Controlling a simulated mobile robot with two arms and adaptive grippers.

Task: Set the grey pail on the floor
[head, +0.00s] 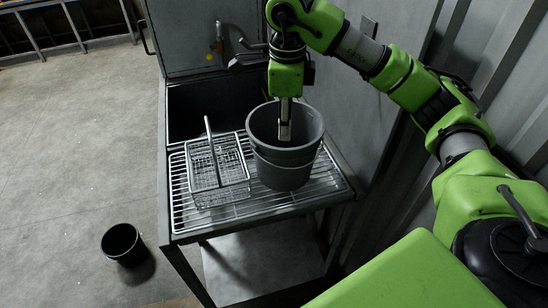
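The grey pail (285,178) stands upright on a slatted metal rack at the right of the stand. It has a band or second rim partway down; I cannot tell whether that is a second pail nested with it. My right gripper (285,132) points straight down from above, with its fingers inside the pail's mouth. The fingers are seen edge-on, so I cannot tell if they are open or shut or touch the wall. My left gripper is out of view. The concrete floor (75,160) lies to the left of the stand.
A wire basket (217,168) with a handle sits left of the pail on the rack (240,213). A sink basin and tap (240,58) are behind. A small dark bucket (122,244) stands on the floor at lower left. The floor around it is mostly clear.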

